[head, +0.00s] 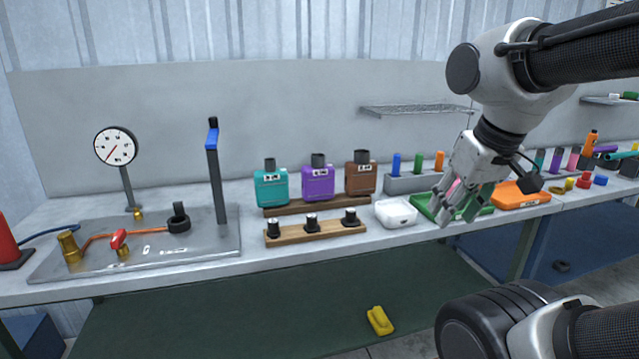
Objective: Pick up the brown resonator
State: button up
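The brown resonator (360,179) is a boxy brown body with a dark round neck on top and a small pale label. It stands upright at the right end of a row of three on a wooden stand (330,204), beside a purple one (318,184) and a teal one (271,188). My gripper (458,212) points down over the green tray, to the right of the brown resonator and clear of it. Its fingers look spread, with pink and green showing between and beside them. Nothing is clearly held.
A wooden rack with dark pegs (292,235) stands in front of the resonators. A white container (396,213) lies to the right. A grey block holds blue, green and orange cylinders (408,184). A gauge and blue-topped post (216,175) stand left. An orange tray (515,197) is right.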

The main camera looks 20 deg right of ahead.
aim_at(361, 178)
jog(key=i+l, duration=1.1)
jog(key=i, duration=0.1)
